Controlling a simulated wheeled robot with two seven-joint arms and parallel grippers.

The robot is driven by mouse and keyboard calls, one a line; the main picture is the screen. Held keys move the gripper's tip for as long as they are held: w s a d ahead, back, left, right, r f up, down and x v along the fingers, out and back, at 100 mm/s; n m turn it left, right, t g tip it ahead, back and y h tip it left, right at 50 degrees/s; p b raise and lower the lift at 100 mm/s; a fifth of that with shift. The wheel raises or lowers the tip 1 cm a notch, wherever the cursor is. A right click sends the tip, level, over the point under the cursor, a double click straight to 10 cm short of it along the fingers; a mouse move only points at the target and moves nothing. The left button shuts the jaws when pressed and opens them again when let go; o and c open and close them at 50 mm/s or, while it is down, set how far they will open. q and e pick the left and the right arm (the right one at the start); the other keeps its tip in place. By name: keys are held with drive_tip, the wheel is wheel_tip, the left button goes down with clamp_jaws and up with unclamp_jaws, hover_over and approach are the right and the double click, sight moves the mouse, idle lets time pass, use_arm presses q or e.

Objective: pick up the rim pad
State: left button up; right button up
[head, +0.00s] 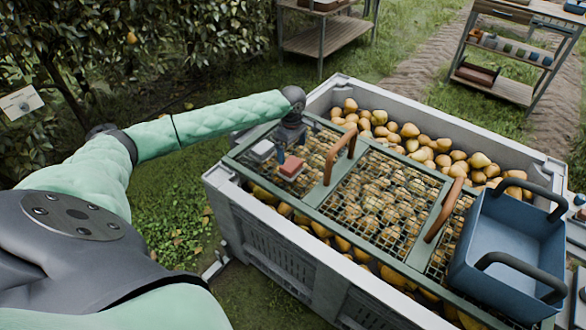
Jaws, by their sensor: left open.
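Two small block-like pads lie near the left end of the green-framed mesh lid on the crate. One is reddish-brown with a pale base (291,168). The other is light grey (262,150), just to its left. I cannot tell for sure which is the rim pad. My left gripper (287,153) points down, open and empty, close above the far side of the reddish pad; whether it touches is unclear. Its fingers are small and dark against the mesh. My right gripper is not in view.
The grey crate (268,243) is full of pears under the mesh lid (385,200). Two brown arched handles (341,152) stand up from the lid. A blue tub (500,245) with dark handles sits at the right end. Wooden shelves stand behind on the grass.

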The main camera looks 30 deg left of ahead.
sight(291, 163)
use_arm(q)
wheel_tip(291, 163, down, 2)
drive_tip(key=shift+s+a+f, duration=0.1)
wheel_tip(291, 163, down, 4)
drive_tip(key=shift+s+f+p, duration=0.15)
drive_tip(key=shift+f+p, duration=0.1)
drive_tip(key=shift+p, duration=0.35)
drive_tip(key=shift+f, duration=0.55)
drive_tip(key=c, duration=0.9)
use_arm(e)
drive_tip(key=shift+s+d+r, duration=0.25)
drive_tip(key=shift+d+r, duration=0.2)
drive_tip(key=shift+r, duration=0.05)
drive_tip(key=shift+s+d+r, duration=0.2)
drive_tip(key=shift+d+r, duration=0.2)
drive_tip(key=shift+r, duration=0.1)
